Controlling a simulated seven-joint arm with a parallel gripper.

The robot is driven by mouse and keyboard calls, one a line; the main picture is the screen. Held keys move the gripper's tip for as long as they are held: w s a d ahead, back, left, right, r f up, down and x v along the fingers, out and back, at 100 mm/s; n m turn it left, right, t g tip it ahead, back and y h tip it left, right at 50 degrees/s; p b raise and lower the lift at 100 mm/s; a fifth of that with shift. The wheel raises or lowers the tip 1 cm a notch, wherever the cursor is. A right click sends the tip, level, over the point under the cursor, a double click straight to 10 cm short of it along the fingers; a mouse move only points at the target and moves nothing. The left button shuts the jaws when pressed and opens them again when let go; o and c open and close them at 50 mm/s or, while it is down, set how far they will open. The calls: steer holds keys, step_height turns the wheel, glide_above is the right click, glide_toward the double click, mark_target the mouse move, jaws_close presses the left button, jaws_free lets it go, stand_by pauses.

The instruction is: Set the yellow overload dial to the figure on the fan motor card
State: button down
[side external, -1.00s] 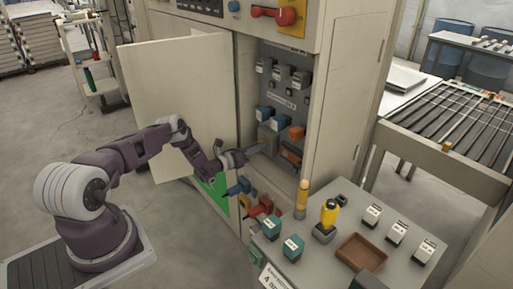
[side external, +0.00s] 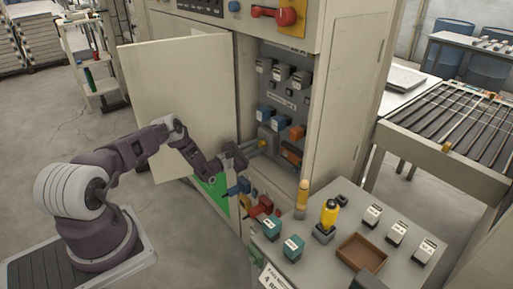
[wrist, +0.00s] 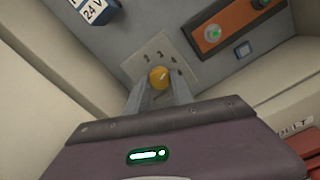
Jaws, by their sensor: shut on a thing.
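The setting cannot be told for sure. In the side external view the dial (side external: 262,143) shows at the tip of my gripper (side external: 257,147), inside the open cabinet.
The cabinet door (side external: 180,105) stands open beside my arm. An orange unit (wrist: 212,32) with a green lamp is right of the dial, and a blue-and-white 24 V block (wrist: 97,10) is at upper left. A bench with a brown tray (side external: 362,252) stands in front.

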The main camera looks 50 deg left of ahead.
steer(key=shift+m, duration=0.9)
steer(key=c, duration=1.1)
jaws_free()
steer(key=s, duration=0.7)
